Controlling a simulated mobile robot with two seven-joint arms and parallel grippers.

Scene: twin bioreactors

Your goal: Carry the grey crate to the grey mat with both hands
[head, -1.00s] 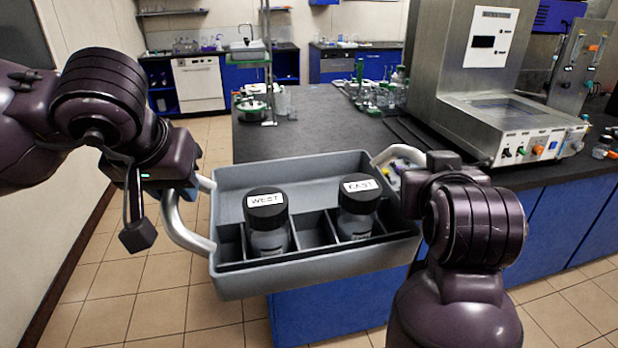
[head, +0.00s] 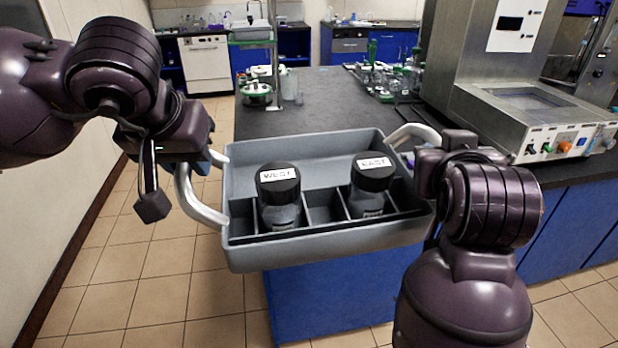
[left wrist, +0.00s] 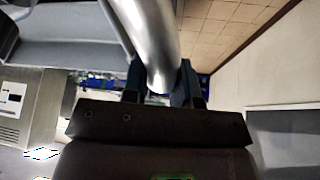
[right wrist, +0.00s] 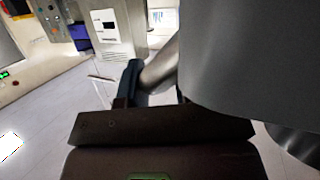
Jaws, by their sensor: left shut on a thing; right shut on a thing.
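The grey crate (head: 325,245) hangs in the air between my two arms, in front of the dark bench end. It is slightly tilted in the head view. Two dark-capped bottles, labelled WEST (head: 278,190) and EAST (head: 372,182), stand in its front compartments. My left gripper (head: 203,165) is shut on the crate's left silver handle (head: 190,200); the left wrist view shows this handle between the fingers (left wrist: 162,85). My right gripper (right wrist: 152,85) is shut on the right handle (head: 410,135), which the crate and gripper partly hide. I cannot see the grey mat.
The dark bench top (head: 310,115) lies behind the crate, with a stand and glassware (head: 257,92) at its far left. A steel machine (head: 520,105) stands on the right. Tiled floor (head: 150,285) is clear at the left, beside a white wall.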

